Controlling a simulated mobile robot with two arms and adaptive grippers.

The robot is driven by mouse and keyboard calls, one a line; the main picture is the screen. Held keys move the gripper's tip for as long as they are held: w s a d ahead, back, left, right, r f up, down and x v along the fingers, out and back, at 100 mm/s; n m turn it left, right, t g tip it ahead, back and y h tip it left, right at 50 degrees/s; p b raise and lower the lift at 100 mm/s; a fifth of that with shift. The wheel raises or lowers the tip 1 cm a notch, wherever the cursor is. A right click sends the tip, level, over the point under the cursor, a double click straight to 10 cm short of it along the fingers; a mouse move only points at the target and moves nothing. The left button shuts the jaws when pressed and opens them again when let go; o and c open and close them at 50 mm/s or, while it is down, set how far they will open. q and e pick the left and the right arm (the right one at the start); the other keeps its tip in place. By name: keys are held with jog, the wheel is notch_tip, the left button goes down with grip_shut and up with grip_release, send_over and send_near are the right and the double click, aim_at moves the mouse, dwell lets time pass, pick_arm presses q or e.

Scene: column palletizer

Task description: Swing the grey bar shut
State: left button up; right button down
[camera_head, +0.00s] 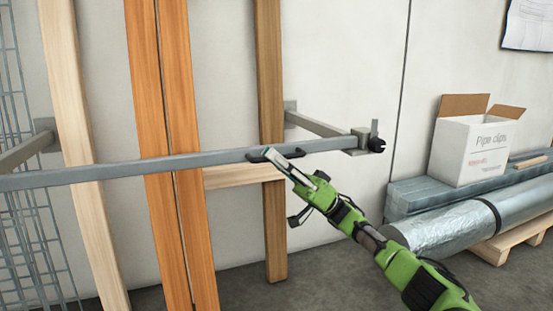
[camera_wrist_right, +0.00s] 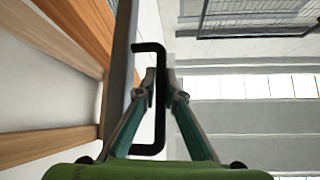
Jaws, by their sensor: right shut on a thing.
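The grey bar (camera_head: 190,161) runs across the front of the upright boards, from the left edge of the head view to a bracket with a black knob (camera_head: 376,145) at the right. Its right end appears at the bracket; I cannot tell whether it is seated there. A black handle (camera_head: 256,156) sits on the bar. My right gripper (camera_head: 278,158) is shut on this handle. The right wrist view shows the fingers (camera_wrist_right: 163,78) on either side of the handle's grip (camera_wrist_right: 160,115), beside the bar (camera_wrist_right: 120,65). My left gripper is not in view.
Orange and pale timber boards (camera_head: 165,130) stand behind the bar against the wall. Grey support arms (camera_head: 318,124) reach out from the wall. At right are an open pipe clips box (camera_head: 472,148) and a foil-wrapped roll (camera_head: 460,232) on a pallet (camera_head: 510,240).

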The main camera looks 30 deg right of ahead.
jog(key=shift+w+d+m+t, duration=0.25)
jog(key=shift+w+m+t, duration=0.05)
jog(key=shift+m+t, duration=0.1)
jog(key=c, duration=2.2)
grip_release()
jog(key=shift+c, duration=0.2)
jog(key=shift+o, duration=0.5)
jog(key=shift+w, duration=0.2)
jog(key=v, duration=0.7)
jog(key=shift+s+d+f, duration=0.15)
jog(key=shift+d, duration=0.05)
